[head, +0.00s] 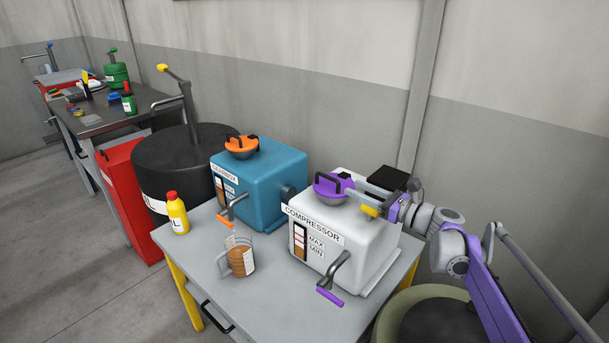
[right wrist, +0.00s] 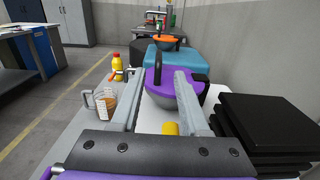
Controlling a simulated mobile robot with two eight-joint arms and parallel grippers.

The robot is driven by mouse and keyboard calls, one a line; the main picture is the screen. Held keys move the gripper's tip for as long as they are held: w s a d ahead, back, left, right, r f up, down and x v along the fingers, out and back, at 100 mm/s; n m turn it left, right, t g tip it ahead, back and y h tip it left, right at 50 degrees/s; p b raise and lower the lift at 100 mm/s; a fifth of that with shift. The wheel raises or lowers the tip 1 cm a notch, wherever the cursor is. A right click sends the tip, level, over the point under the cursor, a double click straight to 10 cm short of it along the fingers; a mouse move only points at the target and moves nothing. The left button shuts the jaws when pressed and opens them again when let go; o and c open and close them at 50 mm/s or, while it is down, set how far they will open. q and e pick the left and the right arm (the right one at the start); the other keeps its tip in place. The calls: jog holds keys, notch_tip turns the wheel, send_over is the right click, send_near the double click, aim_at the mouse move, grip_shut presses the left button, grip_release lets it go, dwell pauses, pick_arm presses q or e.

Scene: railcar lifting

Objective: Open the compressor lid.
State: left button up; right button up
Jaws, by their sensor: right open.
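The white compressor (head: 345,245), with its MAX/MIN gauge, stands at the right of the grey table. Its round purple lid (head: 326,188), with a black arched handle (head: 329,180), sits on top. In the right wrist view the lid (right wrist: 168,80) and its handle (right wrist: 158,62) show between and beyond my fingers. I cannot tell whether the lid is fully closed. My right gripper (head: 352,190) reaches in from the right just above the compressor top. It is open and empty, its fingers pointing at the lid. My left gripper is not in view.
A blue gearbox (head: 262,190) with an orange lid (head: 241,147) stands left of the compressor. A jug (head: 238,260) and a yellow bottle (head: 177,213) stand on the table. A purple-handled crank (head: 330,296) projects in front. Black slabs (right wrist: 265,125) lie right of my gripper.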

aim_at(328, 175)
jog(key=shift+w+a+r, duration=0.1)
jog(key=shift+w+a, duration=0.1)
jog(key=shift+a, duration=0.2)
jog(key=x, duration=0.9)
jog(key=shift+a, duration=0.1)
grip_shut()
dwell(0.9)
